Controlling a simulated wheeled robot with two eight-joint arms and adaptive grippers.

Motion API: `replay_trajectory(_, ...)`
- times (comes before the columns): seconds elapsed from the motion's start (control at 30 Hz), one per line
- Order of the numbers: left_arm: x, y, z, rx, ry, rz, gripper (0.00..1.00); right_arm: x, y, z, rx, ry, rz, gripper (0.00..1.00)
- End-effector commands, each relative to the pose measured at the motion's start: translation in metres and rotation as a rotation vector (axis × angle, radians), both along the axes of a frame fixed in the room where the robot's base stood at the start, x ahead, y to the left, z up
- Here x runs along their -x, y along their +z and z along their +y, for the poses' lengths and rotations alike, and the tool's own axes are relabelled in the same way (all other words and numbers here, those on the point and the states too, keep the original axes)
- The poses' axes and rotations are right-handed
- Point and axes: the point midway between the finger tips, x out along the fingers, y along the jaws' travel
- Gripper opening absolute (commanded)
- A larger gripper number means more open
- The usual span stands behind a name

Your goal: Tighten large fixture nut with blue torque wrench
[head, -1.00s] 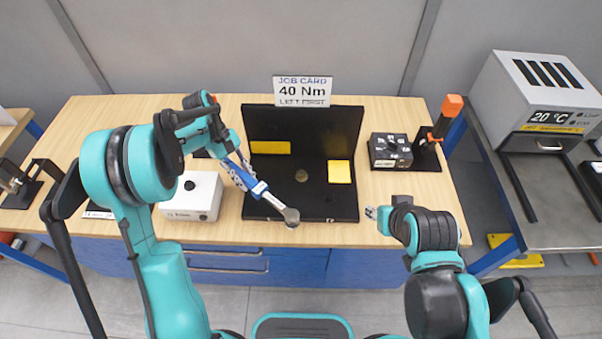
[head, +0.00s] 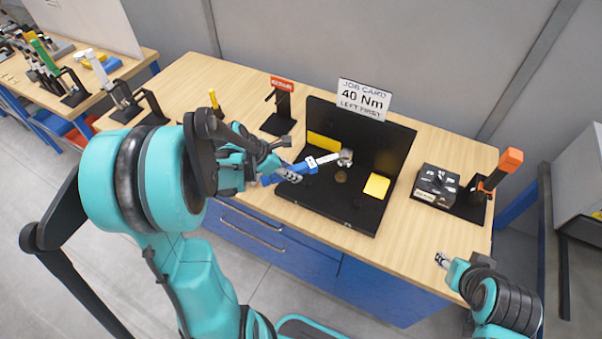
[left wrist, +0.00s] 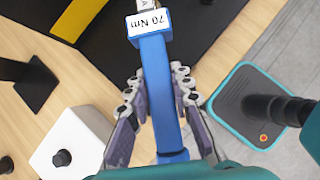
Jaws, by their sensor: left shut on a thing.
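My left gripper (head: 284,172) is shut on the handle of the blue torque wrench (head: 300,166). The wrench also shows in the left wrist view (left wrist: 155,60), between the fingers (left wrist: 158,92), with a white label that seems to read 70 Nm upside down. The wrench points right, its metal head (head: 345,157) over the black fixture (head: 350,208) near the back panel. I cannot tell if the head touches anything. A dark round piece (head: 341,176), perhaps the large nut, lies on the fixture base just below the head in the picture. My right gripper (head: 443,260) is off the table's front edge; its opening is unclear.
A job card (head: 362,99) reading 40 Nm, left first, stands behind the fixture. A black box (head: 436,186) and an orange-topped stand (head: 500,170) are at right. A red-labelled stand (head: 280,105) is at back left. A white box (left wrist: 70,145) shows in the left wrist view.

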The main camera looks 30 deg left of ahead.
Motion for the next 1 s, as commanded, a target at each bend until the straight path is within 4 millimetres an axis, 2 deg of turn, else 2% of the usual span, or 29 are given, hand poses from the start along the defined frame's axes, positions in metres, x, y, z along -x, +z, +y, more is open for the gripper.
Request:
replay_trajectory(0.27, 0.000, -0.011, 0.001, 0.002, 0.012, -0.002, 0.00, 0.000, -0.009, 0.000, 0.000, 0.000, 0.000, 0.40)
replay_trajectory(0.6, 0.000, -0.043, 0.000, 0.002, 0.009, -0.001, 0.00, 0.000, -0.034, 0.000, 0.000, 0.000, 0.000, 0.40)
replay_trajectory(0.73, 0.000, -0.038, 0.000, 0.002, 0.009, -0.002, 0.00, 0.000, -0.030, 0.000, 0.000, 0.000, 0.000, 0.40)
replay_trajectory(1.0, 0.001, -0.042, 0.001, 0.008, 0.010, -0.009, 0.00, 0.000, -0.036, 0.000, 0.000, 0.000, 0.000, 0.40)
